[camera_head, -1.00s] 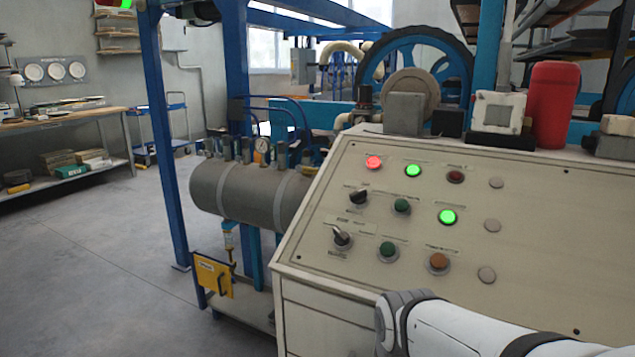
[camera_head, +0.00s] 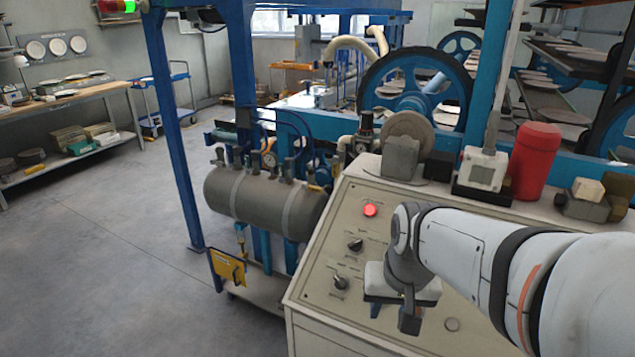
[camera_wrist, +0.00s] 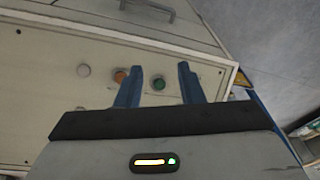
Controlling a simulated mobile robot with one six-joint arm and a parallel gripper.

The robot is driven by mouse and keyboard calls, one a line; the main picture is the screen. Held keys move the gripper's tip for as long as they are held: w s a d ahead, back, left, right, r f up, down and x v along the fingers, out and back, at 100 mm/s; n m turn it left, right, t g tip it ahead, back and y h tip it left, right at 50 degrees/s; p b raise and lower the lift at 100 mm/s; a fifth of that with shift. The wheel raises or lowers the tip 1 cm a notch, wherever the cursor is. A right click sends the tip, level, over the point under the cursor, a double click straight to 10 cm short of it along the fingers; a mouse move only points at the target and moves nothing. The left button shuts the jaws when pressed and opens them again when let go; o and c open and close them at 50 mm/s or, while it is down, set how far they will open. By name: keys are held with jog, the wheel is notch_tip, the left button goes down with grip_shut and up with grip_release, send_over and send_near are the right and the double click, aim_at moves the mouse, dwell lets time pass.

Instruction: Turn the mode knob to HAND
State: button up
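Two black selector knobs sit one above the other on the left part of the beige sloping panel (camera_head: 316,285): an upper knob (camera_head: 355,245) and a lower knob (camera_head: 340,282). Their labels are too small to read, so I cannot tell which is the mode knob. My gripper (camera_wrist: 160,70) is open and empty, with its two blue fingers apart. In the head view it hangs over the panel, right of the lower knob. In the wrist view a green button (camera_wrist: 158,84) shows between the fingers and an orange button (camera_wrist: 120,76) beside the left finger.
A red light (camera_head: 370,210) glows above the knobs. My arm hides most panel buttons. A red cylinder (camera_head: 535,160) and a white box (camera_head: 483,168) stand on top behind the panel. A grey tank (camera_head: 262,203) is left of it. Open floor lies further left.

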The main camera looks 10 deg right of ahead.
jog(key=w+r+m, duration=0.3)
jog(key=w+m, duration=0.3)
jog(key=w, duration=0.5)
jog(key=m+t+y, duration=0.1)
jog(key=m+t, duration=0.1)
jog(key=m, duration=0.5)
send_near(356, 242)
jog(key=x, duration=0.2)
jog(key=p+x, duration=0.1)
jog(key=x, duration=0.6)
jog(key=shift+r, duration=0.1)
jog(key=shift+c, duration=0.3)
